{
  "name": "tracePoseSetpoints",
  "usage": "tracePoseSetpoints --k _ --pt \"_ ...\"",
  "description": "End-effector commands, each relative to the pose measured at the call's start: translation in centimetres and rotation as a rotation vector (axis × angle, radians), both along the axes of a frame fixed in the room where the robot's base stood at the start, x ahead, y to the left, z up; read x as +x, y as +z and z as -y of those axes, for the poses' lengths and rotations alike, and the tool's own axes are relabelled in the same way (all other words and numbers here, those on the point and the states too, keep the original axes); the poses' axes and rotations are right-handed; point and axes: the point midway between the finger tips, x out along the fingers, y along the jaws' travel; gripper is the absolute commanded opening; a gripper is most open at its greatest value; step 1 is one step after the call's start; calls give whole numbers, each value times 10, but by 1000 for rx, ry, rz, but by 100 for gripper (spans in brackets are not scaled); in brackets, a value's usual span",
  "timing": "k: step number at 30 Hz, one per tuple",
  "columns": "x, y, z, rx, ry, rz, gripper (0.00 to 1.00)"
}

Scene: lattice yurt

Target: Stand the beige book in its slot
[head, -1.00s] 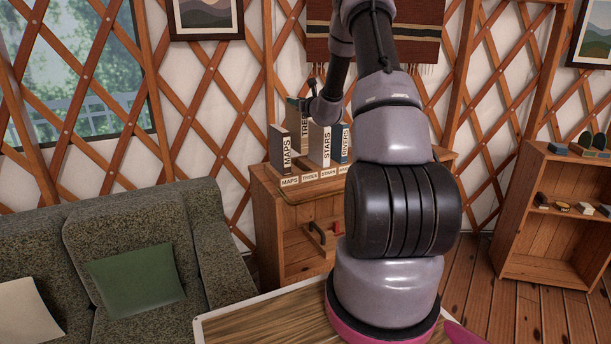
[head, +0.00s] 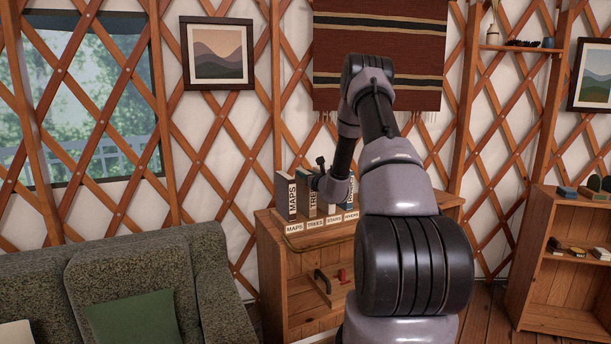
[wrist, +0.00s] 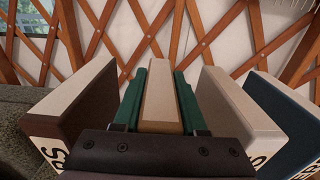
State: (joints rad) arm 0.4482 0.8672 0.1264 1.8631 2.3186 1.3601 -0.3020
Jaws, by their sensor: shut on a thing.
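The blue RIVERS book (wrist: 275,108) stands right of the beige one. The label strip (head: 321,223) runs along the rack's front on a wooden cabinet (head: 270,255). A sofa (head: 220,285) is at left; a wooden shelf (head: 545,215) is at right.

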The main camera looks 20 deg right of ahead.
Motion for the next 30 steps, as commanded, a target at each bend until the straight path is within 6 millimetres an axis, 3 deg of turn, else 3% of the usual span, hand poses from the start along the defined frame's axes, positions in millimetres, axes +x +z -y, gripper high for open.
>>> tracePoseSetpoints --k 6,7,9,20,25,30 --pt "0 -3 0 0 0 0 0" --pt "0 -3 0 0 0 -1 49" --pt "0 -3 0 0 0 -1 71" --pt "0 1 0 0 0 0 71" --pt "-22 0 1 0 0 -4 71" --pt "-60 0 2 1 -1 -4 71"
